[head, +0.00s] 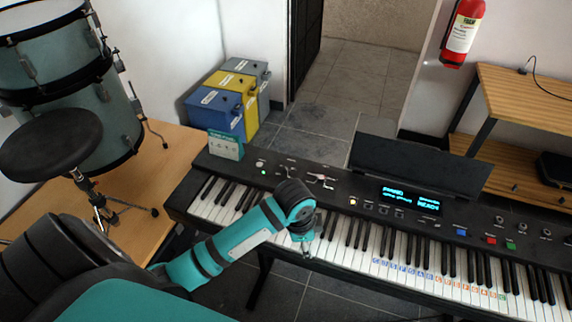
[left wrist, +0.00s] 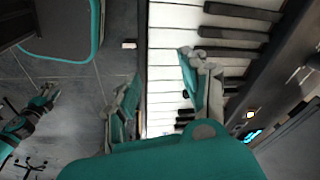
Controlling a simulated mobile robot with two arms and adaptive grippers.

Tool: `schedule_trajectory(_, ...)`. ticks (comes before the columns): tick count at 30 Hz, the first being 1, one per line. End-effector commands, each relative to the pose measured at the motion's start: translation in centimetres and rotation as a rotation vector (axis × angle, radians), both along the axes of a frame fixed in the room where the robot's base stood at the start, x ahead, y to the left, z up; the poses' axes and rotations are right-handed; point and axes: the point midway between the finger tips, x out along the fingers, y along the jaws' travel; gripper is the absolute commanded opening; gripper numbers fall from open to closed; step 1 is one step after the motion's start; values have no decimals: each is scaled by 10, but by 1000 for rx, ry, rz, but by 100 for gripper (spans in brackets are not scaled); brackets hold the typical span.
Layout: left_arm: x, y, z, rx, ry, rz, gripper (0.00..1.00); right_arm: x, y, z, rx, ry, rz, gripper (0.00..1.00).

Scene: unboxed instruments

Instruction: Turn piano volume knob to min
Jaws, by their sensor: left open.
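The black electronic piano (head: 400,215) stands across the head view, with a lit blue display (head: 411,196). A small pale round control (head: 260,163) is at the left of its panel. Several dark knobs (head: 522,227) are at the right end. I cannot read which one is the volume knob or its setting. My left gripper (head: 304,246) is over the white keys, below and left of the display. In the left wrist view its fingers (left wrist: 160,92) are apart and empty above the keys. My right gripper (left wrist: 45,97) appears small at the left of that view.
A music stand (head: 415,165) rises behind the display. A stool (head: 50,140) and drums (head: 70,80) are at left. Yellow, blue and grey boxes (head: 238,92) stand behind. A wooden shelf (head: 530,98) is at right.

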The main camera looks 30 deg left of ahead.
Motion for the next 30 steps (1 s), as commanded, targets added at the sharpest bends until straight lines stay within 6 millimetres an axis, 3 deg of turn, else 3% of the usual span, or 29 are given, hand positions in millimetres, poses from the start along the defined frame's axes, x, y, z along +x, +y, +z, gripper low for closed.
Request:
schedule_trajectory(5, 54, 30, 20, 73, 24, -161, 45, 1, 0, 0, 0, -2, 0, 40)
schedule_trajectory(7, 82, 51, 36, 107, 44, -233, 45, 1, 0, 1, 0, -2, -1, 40)
schedule_trajectory(12, 143, 118, 101, 161, 94, -378, 45, 1, -2, 1, -2, -1, -2, 40)
schedule_trajectory(15, 162, 150, 138, 163, 107, -423, 45, 2, -3, 1, -3, -3, -3, 40)
schedule_trajectory(19, 174, 176, 170, 152, 112, -453, 45, 2, -4, 1, -4, -3, -3, 40)
schedule_trajectory(24, 177, 185, 176, 143, 115, -468, 45, 2, -5, 3, -5, -2, -4, 40)
schedule_trajectory(30, 178, 185, 145, 143, 116, -466, 45, 2, -6, 11, -8, -2, -3, 40)
